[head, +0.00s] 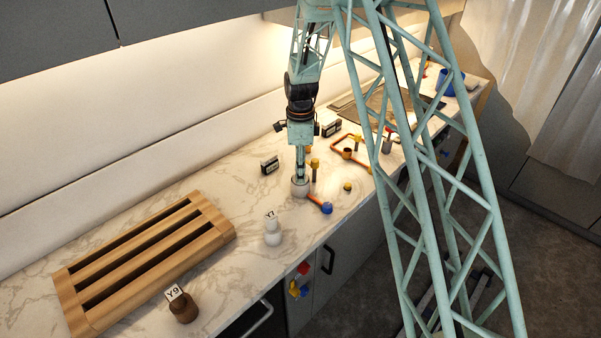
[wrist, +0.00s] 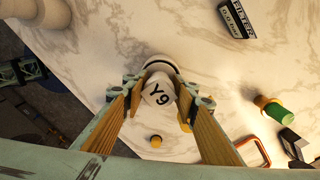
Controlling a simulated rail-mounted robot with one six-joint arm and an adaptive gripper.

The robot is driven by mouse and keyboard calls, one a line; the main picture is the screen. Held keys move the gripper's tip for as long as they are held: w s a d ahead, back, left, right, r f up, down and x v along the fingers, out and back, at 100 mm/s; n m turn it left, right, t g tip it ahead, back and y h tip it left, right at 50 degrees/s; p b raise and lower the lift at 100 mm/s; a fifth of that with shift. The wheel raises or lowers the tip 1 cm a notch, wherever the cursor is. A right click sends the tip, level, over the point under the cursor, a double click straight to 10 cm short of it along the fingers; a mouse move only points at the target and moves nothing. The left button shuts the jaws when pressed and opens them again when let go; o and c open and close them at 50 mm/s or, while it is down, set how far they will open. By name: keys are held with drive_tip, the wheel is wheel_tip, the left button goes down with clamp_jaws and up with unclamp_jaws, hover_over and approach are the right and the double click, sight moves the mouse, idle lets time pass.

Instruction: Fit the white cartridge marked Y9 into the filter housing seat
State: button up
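The white cartridge marked Y9 (wrist: 160,93) shows between the fingertips of my gripper (wrist: 161,102) in the wrist view, its label facing the camera. The fingers flank it closely on both sides and appear shut on it. A pale round body with a dark ring (wrist: 158,63) shows just beyond it; it looks like the housing seat, but I cannot tell how deep the cartridge sits. In the head view my gripper (head: 301,174) points straight down over a pale grey cylinder (head: 300,188) on the counter. The cartridge itself is hard to make out there.
A white piece tagged Y7 (head: 272,236) and a brown piece tagged Y9 (head: 183,309) stand nearer the front. A slatted wooden rack (head: 218,222) lies left. A black display box (head: 269,165), an orange pipe frame (head: 336,145) and a blue-ended orange piece (head: 326,208) are near my gripper.

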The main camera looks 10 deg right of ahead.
drive_tip(key=shift+o, duration=1)
drive_tip(key=shift+r, duration=0.2)
wheel_tip(320, 180, up, 11)
drive_tip(key=shift+r, duration=0.45)
idle(0.5)
